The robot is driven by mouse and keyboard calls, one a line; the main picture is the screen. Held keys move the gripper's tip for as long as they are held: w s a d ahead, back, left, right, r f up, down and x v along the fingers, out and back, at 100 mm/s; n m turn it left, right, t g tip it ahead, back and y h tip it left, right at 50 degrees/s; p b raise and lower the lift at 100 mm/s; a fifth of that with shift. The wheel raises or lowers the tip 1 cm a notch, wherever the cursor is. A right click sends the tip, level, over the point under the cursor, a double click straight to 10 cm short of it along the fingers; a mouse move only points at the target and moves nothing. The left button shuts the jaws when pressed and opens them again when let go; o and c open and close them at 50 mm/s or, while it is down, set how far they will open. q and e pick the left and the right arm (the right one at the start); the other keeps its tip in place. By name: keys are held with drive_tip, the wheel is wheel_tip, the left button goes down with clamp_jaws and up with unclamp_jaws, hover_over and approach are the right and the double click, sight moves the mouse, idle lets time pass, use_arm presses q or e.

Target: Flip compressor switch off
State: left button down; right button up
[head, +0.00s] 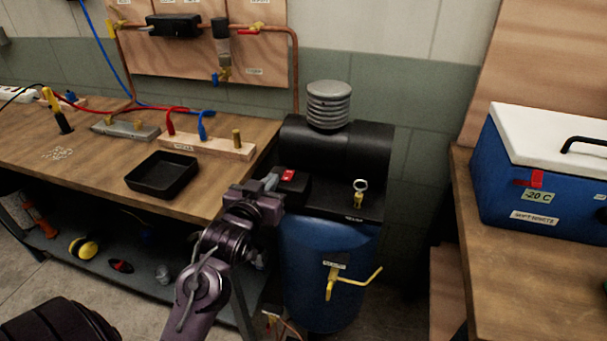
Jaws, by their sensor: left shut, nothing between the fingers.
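The compressor has a blue tank (318,250), a black motor housing (350,150) and a grey ribbed cylinder (328,104) on top. A small red switch (288,174) sits on a black box at the left of its top. My left gripper (271,181) is shut and empty. Its fingertips are right beside the switch, on its left side; I cannot tell whether they touch. Which way the switch is tilted is too small to tell. My right gripper is not in view.
A ring-topped brass fitting (359,192) and a yellow valve handle (332,283) are on the compressor. The wooden workbench (100,165) at left holds a black tray (162,175) and a terminal block (225,148). A blue cooler (545,185) stands on the right bench.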

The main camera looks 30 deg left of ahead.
sight(286, 180)
use_arm(q)
drive_tip(key=shift+s+a, duration=0.1)
drive_tip(key=shift+a, duration=0.1)
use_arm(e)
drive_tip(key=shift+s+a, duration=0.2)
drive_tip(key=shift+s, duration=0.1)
